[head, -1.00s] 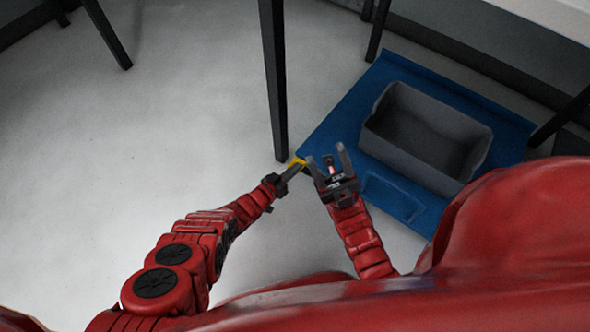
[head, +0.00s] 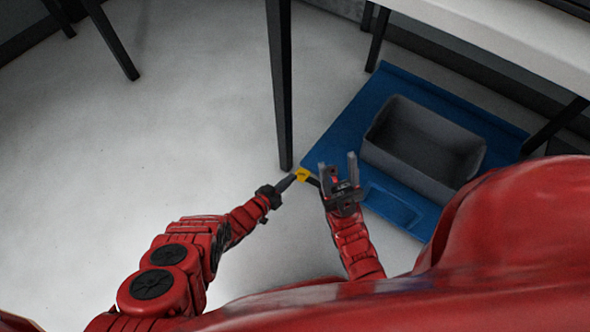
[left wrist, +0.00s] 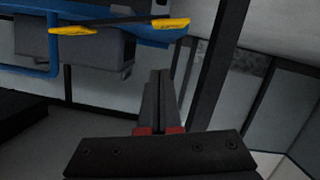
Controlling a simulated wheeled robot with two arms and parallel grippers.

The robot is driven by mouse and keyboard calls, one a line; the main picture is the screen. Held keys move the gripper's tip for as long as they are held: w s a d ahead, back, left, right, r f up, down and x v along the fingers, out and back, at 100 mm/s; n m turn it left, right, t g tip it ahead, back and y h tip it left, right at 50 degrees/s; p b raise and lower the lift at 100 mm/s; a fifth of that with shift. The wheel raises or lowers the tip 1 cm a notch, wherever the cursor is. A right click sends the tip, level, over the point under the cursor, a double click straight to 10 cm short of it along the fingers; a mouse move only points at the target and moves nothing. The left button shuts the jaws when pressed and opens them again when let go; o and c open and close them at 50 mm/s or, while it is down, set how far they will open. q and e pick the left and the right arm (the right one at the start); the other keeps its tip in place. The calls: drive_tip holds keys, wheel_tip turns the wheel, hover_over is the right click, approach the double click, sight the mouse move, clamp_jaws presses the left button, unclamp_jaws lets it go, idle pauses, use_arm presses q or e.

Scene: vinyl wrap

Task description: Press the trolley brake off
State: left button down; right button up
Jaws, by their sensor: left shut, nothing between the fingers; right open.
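The trolley has a blue platform (head: 332,128) in the head view, low on the floor at centre right. A yellow pedal end (head: 303,175) shows at its near left corner. In the left wrist view, two yellow pedal ends (left wrist: 170,23) sit on a dark bar along the trolley's blue edge (left wrist: 150,41). My left gripper (head: 293,179) is shut and empty, its tips beside the yellow end; I cannot tell if they touch. In the left wrist view its fingers (left wrist: 160,78) point up, below the bar. My right gripper (head: 337,163) is open and empty, over the platform's near edge.
A grey bin (head: 415,150) stands on the platform. A dark table leg (head: 280,90) rises just behind the left gripper. A white table top (head: 490,40) is at upper right.

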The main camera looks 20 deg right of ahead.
use_arm(q)
drive_tip(key=shift+p+v, duration=0.9)
drive_tip(key=shift+v, duration=1.85)
drive_tip(key=shift+s, duration=0.1)
